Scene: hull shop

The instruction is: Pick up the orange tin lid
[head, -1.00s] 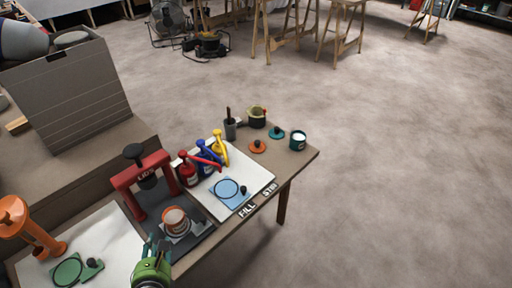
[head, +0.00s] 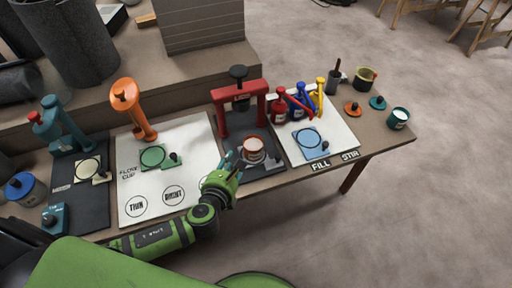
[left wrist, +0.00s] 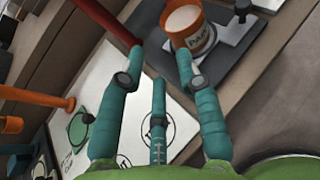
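The orange tin lid (head: 352,108) is a small orange disc with a dark knob, lying flat on the right end of the bench. A similar teal lid (head: 377,102) lies just right of it. My left gripper (head: 231,164) is far to the left of the orange lid, beside an orange-and-white tin (head: 253,150) at the red press. In the left wrist view its teal fingers (left wrist: 155,75) are spread with nothing between them. The tin (left wrist: 195,37) shows just past one fingertip; I cannot tell whether they touch. My right gripper is not in view.
The red press (head: 240,105) stands behind the tin. Red, blue and yellow bottles (head: 298,103) stand between it and the lids. A teal tin (head: 398,118), a dark cup (head: 333,80) and an olive pot (head: 366,78) surround the lids. Open floor lies right of the bench.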

